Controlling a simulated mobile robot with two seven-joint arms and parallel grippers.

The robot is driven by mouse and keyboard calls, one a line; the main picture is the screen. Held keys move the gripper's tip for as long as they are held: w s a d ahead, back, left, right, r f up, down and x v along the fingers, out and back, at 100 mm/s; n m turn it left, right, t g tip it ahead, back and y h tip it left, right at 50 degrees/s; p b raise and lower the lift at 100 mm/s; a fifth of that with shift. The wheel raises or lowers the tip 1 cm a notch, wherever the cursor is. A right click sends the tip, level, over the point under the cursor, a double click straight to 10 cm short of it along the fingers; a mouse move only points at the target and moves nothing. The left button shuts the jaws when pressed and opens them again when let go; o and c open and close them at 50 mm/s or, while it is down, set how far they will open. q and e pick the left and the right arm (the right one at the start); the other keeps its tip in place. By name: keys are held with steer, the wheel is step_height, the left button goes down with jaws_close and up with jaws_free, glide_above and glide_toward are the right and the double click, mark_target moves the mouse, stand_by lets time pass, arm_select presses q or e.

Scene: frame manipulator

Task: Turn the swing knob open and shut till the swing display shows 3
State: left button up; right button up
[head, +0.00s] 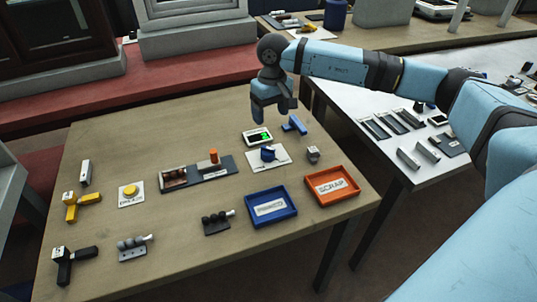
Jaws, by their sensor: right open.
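The display (257,136) is a small white-framed box with a dark screen and a green digit too small to read surely. Just in front of it, a blue knob (268,153) stands on a white plate (285,160); it looks like the swing knob, but its label is not readable. My right gripper (272,115) hangs open and empty above the table, behind and above the display, apart from the knob. My left gripper is not in view.
A blue T-shaped piece (294,124) lies right of the display, a small grey block (313,154) near the knob. A blue tray (271,222) and an orange SCRAP tray (308,190) stand in front. A dark fixture with an orange knob (214,156) and a yellow button (131,190) are left.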

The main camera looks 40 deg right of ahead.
mark_target(269, 148)
steer(key=f, duration=1.3)
steer(key=shift+a+f+b, duration=0.3)
steer(key=shift+a+b, duration=0.05)
steer(key=c, duration=0.9)
